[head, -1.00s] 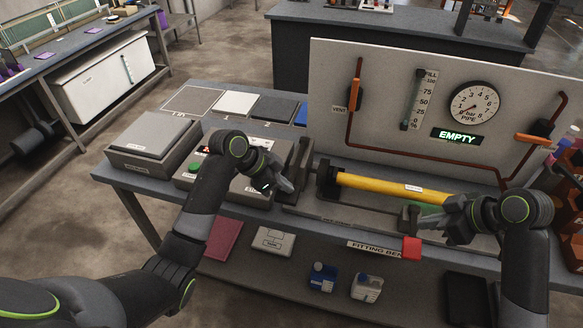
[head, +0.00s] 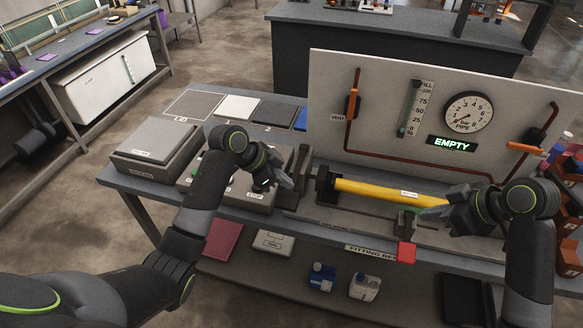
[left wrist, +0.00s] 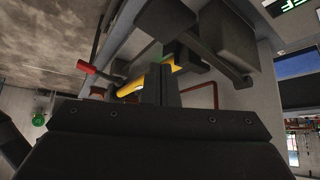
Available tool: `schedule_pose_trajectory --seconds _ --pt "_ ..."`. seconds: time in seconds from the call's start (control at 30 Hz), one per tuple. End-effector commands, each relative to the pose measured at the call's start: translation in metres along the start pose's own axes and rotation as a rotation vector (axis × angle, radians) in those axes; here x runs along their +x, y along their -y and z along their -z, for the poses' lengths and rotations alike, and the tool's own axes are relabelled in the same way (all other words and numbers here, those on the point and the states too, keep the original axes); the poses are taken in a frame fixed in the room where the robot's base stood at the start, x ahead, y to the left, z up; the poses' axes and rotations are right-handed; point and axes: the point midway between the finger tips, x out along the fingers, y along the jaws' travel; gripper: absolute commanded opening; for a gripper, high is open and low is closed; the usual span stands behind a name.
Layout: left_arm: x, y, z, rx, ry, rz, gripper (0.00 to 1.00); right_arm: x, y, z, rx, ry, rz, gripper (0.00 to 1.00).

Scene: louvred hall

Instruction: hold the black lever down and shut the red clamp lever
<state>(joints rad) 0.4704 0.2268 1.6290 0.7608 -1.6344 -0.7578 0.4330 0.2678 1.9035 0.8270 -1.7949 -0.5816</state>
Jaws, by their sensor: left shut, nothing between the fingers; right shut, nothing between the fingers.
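The black lever (head: 302,165) stands up at the left end of the fixture, beside the yellow pipe (head: 370,190). My left gripper (head: 289,183) is shut and empty close to the lever's left side; I cannot tell if they touch. In the left wrist view its fingers (left wrist: 160,86) are together, with a dark bar beyond them. The red clamp lever (head: 405,253) sticks out over the bench's front edge; its red end also shows in the left wrist view (left wrist: 87,69). My right gripper (head: 428,212) is shut and empty by the pipe's right end, above the red handle, partly hiding the clamp.
A panel (head: 400,80) with a gauge, a vent handle and a lit "EMPTY" sign (head: 452,144) stands behind the pipe. A control box (head: 240,190) and a grey lidded box (head: 155,150) sit left of the fixture. Bottles stand on the lower shelf.

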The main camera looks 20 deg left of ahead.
Motion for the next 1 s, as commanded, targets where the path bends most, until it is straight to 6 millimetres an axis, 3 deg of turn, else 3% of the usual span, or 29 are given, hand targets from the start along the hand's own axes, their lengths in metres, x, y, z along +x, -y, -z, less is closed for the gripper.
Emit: schedule_pose_trajectory --seconds 0.03,0.3,0.5,1.0 --pt "-0.010 0.000 0.008 0.000 0.000 0.000 0.00 -0.010 0.000 0.007 0.000 0.000 0.000 0.00" --pt "-0.036 0.000 0.027 0.000 0.000 0.000 0.00 -0.034 0.000 0.026 0.000 0.000 0.000 0.00" --pt "-0.051 0.000 0.039 0.001 -0.001 0.001 0.00 -0.043 0.000 0.033 0.000 0.000 0.000 0.00" --pt "-0.052 0.000 0.040 0.000 0.000 0.000 0.00 -0.042 0.000 0.032 0.000 0.000 0.000 0.00"
